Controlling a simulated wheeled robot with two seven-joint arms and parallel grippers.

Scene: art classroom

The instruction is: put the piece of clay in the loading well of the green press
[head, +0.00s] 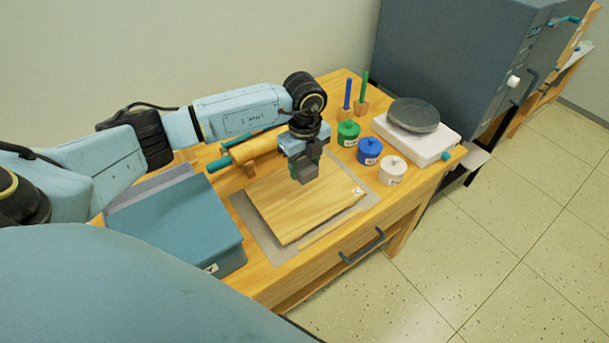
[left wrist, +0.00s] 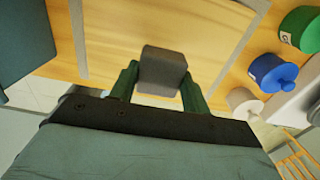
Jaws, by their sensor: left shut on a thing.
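My left gripper (head: 304,168) hangs over the wooden board in the head view, pointing down. It is shut on a grey block-shaped piece of clay (head: 303,173). In the left wrist view the clay (left wrist: 162,68) sits between the two green fingers of my left gripper (left wrist: 158,85). The clay appears above the board; the exact gap is hard to tell. I cannot make out a green press or its loading well in either view. My right gripper is not in view.
The wooden board (head: 280,215) lies on a grey mat on the table. A rolling pin (head: 250,150) is behind it. Green (head: 348,134), blue (head: 369,151) and white (head: 392,170) lidded jars stand right. A blue-grey box (head: 180,225) is left; a turntable (head: 413,115) is back right.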

